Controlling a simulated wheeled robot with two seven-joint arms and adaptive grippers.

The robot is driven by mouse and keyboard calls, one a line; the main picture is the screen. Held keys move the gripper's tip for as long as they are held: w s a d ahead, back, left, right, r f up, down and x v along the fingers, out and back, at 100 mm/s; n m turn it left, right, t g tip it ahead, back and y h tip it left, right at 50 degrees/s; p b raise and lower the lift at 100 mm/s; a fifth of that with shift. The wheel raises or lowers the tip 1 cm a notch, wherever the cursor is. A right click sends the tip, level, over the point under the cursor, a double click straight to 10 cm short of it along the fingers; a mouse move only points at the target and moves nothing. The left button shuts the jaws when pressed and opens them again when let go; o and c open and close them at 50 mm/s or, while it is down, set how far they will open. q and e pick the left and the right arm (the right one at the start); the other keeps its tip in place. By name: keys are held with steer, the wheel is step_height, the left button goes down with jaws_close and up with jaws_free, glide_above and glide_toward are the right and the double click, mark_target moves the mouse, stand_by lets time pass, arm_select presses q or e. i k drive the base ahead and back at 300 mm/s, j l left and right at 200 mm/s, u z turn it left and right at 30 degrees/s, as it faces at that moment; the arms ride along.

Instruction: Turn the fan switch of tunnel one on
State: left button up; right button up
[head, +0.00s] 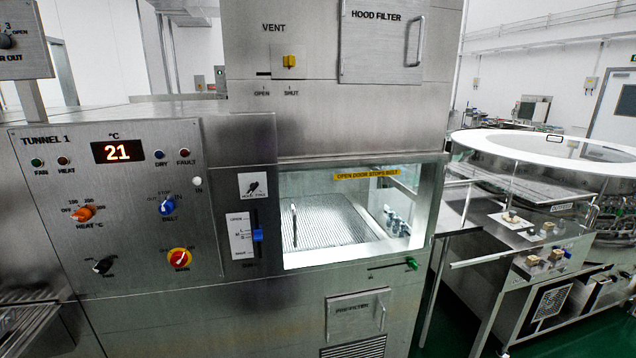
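The tunnel 1 control panel (120,220) is a steel plate at the left of the head view. Its fan switch (103,265) is a small black knob at the lower left, with a FAN label just below it. The knob's pointer looks slanted, but its position marks are too small to read. The fan lamp (37,162) is a dark green dot at the panel's upper left and looks unlit. Neither of my grippers shows in this view.
The same panel has an orange heat knob (83,213), a blue belt knob (166,207), a red-and-yellow main switch (179,258) and a display (118,151) reading 21. A blue slider (257,235) and a lit window (340,220) are to the right. A round table (560,142) stands far right.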

mark_target(101, 268)
steer(key=u, duration=1.3)
